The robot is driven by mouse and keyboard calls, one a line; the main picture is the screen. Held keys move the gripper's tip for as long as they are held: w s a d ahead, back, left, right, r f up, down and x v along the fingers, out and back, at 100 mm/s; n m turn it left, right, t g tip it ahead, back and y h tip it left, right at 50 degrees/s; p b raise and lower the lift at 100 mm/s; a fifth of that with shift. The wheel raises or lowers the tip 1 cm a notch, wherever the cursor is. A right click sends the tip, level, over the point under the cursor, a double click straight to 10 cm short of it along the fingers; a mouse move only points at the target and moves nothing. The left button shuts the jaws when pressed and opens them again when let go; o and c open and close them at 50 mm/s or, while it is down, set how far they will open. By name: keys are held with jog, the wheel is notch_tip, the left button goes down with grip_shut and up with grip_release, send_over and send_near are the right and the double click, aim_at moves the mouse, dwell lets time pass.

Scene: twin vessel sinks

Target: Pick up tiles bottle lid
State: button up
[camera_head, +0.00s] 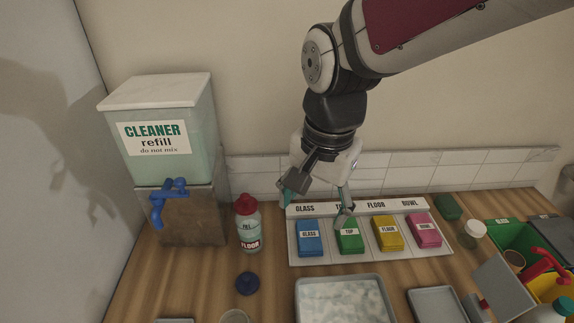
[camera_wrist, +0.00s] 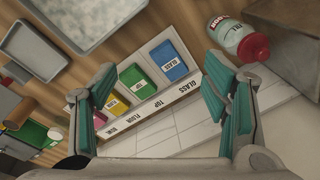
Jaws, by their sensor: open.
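A dark blue round lid (camera_head: 247,283) lies on the wooden counter at the lower middle left, in the head view. I cannot read the word tiles on anything, so I cannot tell whose lid it is. A bottle (camera_head: 248,238) with a red cap and a FLOOR label stands behind it; this bottle also shows in the wrist view (camera_wrist: 228,32). My gripper (camera_head: 316,207) is open and empty, above the back of the labelled board and right of the bottle. In the wrist view my gripper's fingers (camera_wrist: 160,75) stand wide apart with the board between them. The blue lid is not visible there.
The labelled board (camera_head: 300,253) holds blue, green, yellow and pink blocks. A cleaner dispenser (camera_head: 165,160) with a blue tap stands at the left. A foamy tray (camera_head: 342,282) and a grey tray (camera_head: 436,303) lie in front. Bins and bottles crowd the right.

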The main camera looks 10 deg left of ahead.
jog(key=s+a+f+m+g, duration=0.1)
jog(key=s+a+f+m, duration=0.1)
jog(key=a+f, duration=0.8)
send_over(246, 276)
jog(key=shift+h, duration=0.4)
notch_tip(246, 276, down, 6)
jog(key=shift+w+r, duration=0.1)
jog(key=shift+w, duration=0.05)
jog(key=shift+s+f, duration=0.2)
jog(key=shift+f, duration=2.9)
jog(key=c, duration=0.9)
